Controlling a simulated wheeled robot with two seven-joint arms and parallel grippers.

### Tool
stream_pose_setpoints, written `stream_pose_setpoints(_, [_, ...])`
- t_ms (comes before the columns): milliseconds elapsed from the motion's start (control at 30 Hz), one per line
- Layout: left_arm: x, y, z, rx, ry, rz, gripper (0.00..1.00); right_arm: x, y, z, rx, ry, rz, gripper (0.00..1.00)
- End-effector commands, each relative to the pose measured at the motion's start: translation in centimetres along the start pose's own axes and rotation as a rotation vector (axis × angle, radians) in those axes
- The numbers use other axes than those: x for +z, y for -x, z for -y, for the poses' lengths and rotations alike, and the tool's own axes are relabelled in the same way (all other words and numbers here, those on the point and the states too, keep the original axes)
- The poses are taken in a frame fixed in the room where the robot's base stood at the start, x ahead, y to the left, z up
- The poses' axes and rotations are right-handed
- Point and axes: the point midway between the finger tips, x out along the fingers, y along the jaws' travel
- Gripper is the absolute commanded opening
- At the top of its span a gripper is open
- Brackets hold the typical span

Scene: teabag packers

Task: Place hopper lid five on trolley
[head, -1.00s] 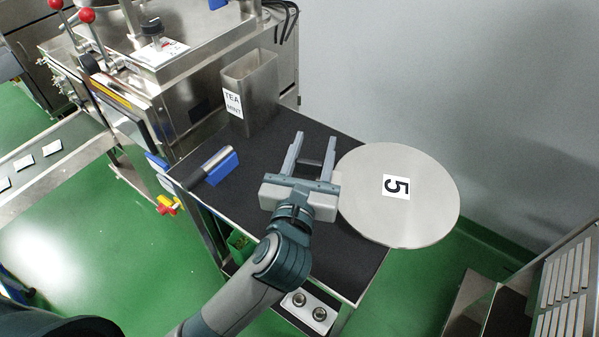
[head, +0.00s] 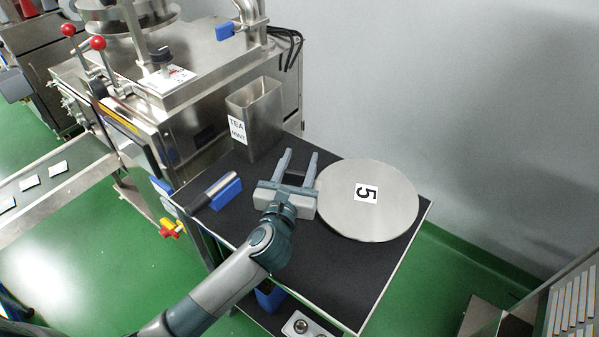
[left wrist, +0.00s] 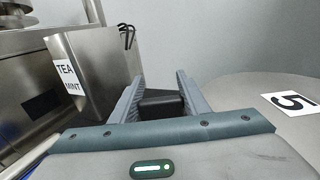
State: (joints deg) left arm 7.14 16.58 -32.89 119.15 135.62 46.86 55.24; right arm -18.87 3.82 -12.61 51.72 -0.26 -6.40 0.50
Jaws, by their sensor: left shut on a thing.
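Hopper lid five (head: 338,210) is a round flat steel disc with a "5" label. It lies level over the right part of the trolley's black top (head: 335,275) and covers part of the back edge. I cannot tell whether it touches the top. My left gripper (head: 301,153) is at the lid's left side, shut on a black piece that seems to be the lid's handle. In the left wrist view this black handle (left wrist: 160,98) is between the fingers, with the lid (left wrist: 245,92) to the right. My right gripper is not in view.
A steel bin labelled "TEA MINT" (head: 262,115) stands at the trolley's back left. The packing machine (head: 190,110) is beyond. A grey wall is behind. The trolley's front is clear.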

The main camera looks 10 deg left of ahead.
Motion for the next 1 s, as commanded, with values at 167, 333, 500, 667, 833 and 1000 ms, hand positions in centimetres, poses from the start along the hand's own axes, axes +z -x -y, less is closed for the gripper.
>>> stream_pose_setpoints(167, [0.1, 0.0, 0.0, -0.001, 0.002, 0.002, 0.06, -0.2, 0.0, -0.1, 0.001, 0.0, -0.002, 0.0])
stream_pose_setpoints(333, [-0.2, 0.0, 0.0, 0.0, 0.002, 0.001, 0.06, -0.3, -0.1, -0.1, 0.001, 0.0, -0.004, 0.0])
stream_pose_setpoints(500, [-1.9, 0.0, 0.0, 0.0, 0.001, -0.001, 0.06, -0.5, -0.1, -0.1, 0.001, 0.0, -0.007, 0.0])
stream_pose_setpoints(667, [-3.6, 0.0, 0.0, 0.0, 0.001, 0.0, 0.06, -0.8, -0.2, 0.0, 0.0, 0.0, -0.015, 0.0])
stream_pose_setpoints(833, [-3.9, 0.0, 0.0, 0.0, 0.003, 0.001, 0.06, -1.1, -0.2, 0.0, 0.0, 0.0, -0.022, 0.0])
stream_pose_setpoints(1000, [-3.9, 0.0, 0.0, 0.0, 0.003, 0.001, 0.06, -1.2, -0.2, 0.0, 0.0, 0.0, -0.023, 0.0])
